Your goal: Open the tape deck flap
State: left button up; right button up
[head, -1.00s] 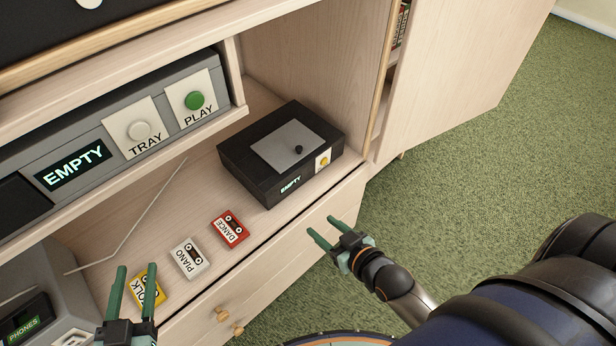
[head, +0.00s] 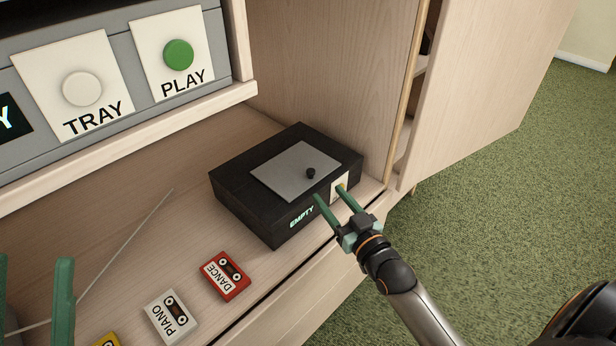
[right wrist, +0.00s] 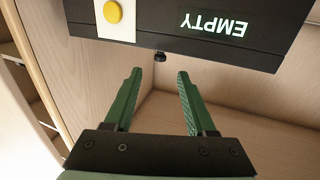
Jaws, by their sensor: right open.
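The tape deck (head: 250,207) is a black box on the shelf, with a lit EMPTY display (head: 302,216) on its front. Its grey flap (head: 290,170) lies flat on top, with a small black knob (head: 311,173) near its right side. My right gripper (head: 331,192) is open and empty at the deck's front right, its fingertips near the front top edge. In the right wrist view, the knob (right wrist: 160,56) shows beyond and between the open fingers (right wrist: 155,85). The yellow button (right wrist: 113,12) shows there too. My left gripper (head: 33,290) is partly cut off at the left edge, fingers apart.
A red DANCE cassette (head: 226,275), a white PIANO cassette (head: 170,317) and a part-hidden yellow cassette (head: 107,340) lie on the shelf left of the deck. A thin rod (head: 125,237) lies behind them. A cabinet door (head: 480,90) stands open at right.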

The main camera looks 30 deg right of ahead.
aim_at(313, 176)
pick_arm(q)
notch_tip(313, 176, down, 3)
jog(key=b, duration=0.2)
jog(key=shift+w+d+n+b, duration=0.1)
jog(key=shift+w+n+b, duration=0.05)
jog(key=shift+n+b, duration=0.2)
pick_arm(e)
jog(key=w, duration=0.9)
jog(key=shift+w+a+f, duration=0.1)
jog(key=shift+w, duration=0.3)
grip_shut()
